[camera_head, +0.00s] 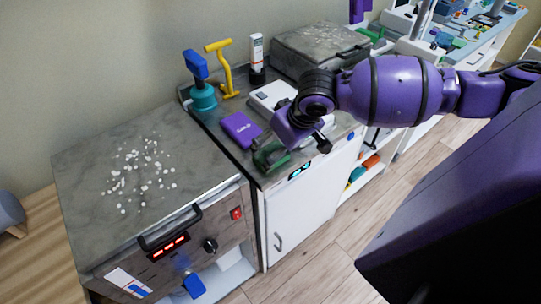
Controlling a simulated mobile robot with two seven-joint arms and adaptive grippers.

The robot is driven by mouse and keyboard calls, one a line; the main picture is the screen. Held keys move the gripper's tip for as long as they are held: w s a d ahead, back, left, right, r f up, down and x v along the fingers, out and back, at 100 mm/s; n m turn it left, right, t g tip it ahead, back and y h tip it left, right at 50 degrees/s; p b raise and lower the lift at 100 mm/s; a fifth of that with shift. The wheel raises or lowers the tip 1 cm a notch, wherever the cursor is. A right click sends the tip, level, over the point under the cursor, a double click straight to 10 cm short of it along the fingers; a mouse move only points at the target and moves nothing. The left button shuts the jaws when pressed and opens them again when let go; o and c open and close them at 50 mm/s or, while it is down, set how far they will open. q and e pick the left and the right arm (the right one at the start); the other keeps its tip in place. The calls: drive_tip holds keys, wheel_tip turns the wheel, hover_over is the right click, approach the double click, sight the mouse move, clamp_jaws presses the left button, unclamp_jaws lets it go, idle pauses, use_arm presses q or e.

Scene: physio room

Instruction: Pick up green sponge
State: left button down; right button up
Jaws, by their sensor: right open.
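A dark green item (268,154), which looks like the green sponge, lies near the front edge of the grey counter. My purple right gripper (299,146) hangs just above and to the right of it. The gripper is open, with a dark fingertip showing on its right side. The hand hides part of the green item, and I cannot tell whether they touch. My left gripper is not in view.
A purple box (240,129) lies close behind the green item, and a white device (271,97) is behind that. A blue-and-teal tool (201,84), a yellow handle (224,68) and a white tube (257,55) stand at the back. A grey-lidded unit (85,175) fills the left.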

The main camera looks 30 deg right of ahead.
sight(273, 152)
drive_tip(key=w+f, duration=0.1)
drive_tip(key=w+a+f, duration=0.1)
drive_tip(key=f, duration=0.1)
drive_tip(key=shift+w+f, duration=0.2)
drive_tip(key=shift+f, duration=0.1)
drive_tip(key=shift+w+d+f, duration=0.1)
drive_tip(key=shift+f, duration=0.3)
drive_tip(key=c, duration=0.8)
